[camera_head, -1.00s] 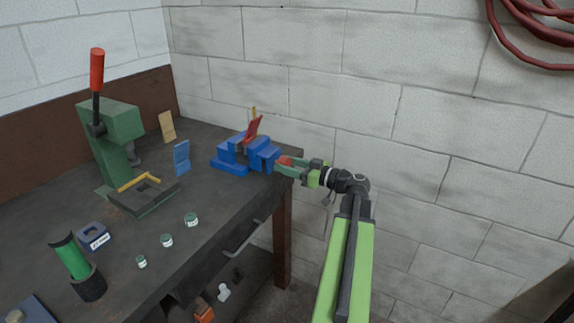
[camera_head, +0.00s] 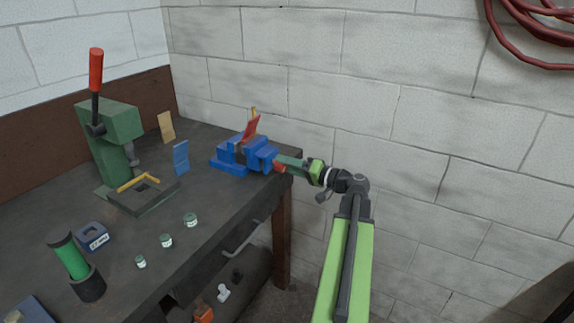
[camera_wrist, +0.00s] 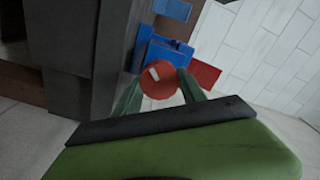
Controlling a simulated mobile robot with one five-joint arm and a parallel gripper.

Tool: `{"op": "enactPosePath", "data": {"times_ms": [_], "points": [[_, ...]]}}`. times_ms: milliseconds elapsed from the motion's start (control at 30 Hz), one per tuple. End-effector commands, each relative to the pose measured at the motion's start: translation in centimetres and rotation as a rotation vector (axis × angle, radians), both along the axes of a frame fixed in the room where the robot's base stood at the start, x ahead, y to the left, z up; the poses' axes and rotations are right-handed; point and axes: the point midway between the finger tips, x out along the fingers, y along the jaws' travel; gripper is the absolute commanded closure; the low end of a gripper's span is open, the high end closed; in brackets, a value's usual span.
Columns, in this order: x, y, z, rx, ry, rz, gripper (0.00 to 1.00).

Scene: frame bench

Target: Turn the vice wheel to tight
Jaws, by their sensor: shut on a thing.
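The blue vice (camera_head: 240,154) stands at the far right corner of the bench, with a red piece (camera_head: 250,130) upright in its jaws. Its red wheel (camera_head: 279,167) is at the vice's right end and is mostly hidden by my gripper in the head view. In the wrist view the round red wheel (camera_wrist: 159,80) with a pale mark sits between my two green fingers, in front of the blue vice body (camera_wrist: 160,52). My gripper (camera_head: 285,164) reaches in from the right and is shut on the wheel.
The dark bench top (camera_head: 215,205) carries a green press (camera_head: 120,135) at the left, several small jars (camera_head: 190,220), a blue block (camera_head: 93,236) and a green cylinder in a black holder (camera_head: 72,262). A white block wall (camera_head: 430,130) stands behind. A grey handle (camera_head: 245,240) sticks out at the bench front.

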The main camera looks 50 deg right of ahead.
Motion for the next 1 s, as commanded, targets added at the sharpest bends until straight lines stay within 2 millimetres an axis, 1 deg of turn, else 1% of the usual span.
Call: {"op": "enactPosePath", "data": {"times_ms": [67, 1000], "points": [[-0.16, -0.24, -0.09, 0.068, 0.018, -0.006, 0.93], [-0.09, -0.12, -0.41, 0.933, 0.233, -0.006, 0.93]]}}
